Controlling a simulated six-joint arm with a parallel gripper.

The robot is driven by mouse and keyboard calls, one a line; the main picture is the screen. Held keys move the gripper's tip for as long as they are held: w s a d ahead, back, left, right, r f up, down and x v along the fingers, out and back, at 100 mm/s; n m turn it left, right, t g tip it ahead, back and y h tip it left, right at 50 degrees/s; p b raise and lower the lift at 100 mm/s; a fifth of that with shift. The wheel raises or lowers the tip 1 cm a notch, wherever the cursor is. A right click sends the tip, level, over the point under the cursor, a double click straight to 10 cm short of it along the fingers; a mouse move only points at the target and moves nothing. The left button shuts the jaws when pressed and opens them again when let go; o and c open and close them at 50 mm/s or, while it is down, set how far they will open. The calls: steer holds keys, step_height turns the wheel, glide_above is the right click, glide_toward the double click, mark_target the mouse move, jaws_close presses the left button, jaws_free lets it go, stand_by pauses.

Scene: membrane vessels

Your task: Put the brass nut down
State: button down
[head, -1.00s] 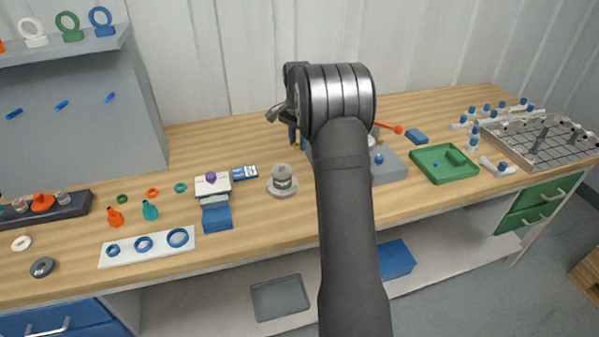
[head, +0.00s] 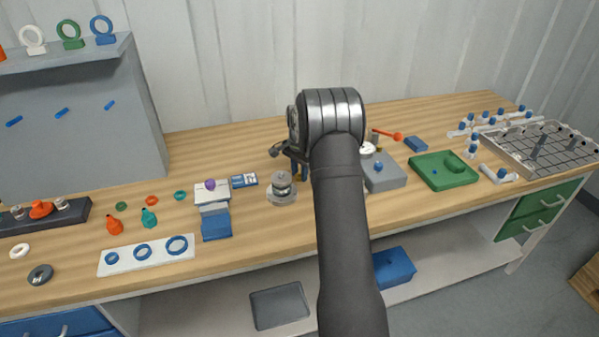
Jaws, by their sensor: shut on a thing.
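My gripper (head: 298,172) points down close over the wooden bench, just right of a grey metal vessel (head: 282,188) on a round base. The gripper is shut on the brass nut (head: 304,178), of which only a small gold-coloured patch shows between and beside the fingers. I cannot tell whether the nut touches the bench.
A grey block (head: 385,175) with a blue knob and a green tray (head: 443,171) stand to the right. A blue box (head: 216,227) and a white ring plate (head: 146,256) lie to the left. Bare bench shows in front of the vessel.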

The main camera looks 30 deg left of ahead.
steer(key=c, duration=1.1)
jaws_free()
steer(key=shift+f, duration=0.1)
step_height(320, 180, up, 12)
steer(key=shift+r, duration=0.15)
step_height(320, 180, down, 13)
steer(key=shift+r, duration=2.55)
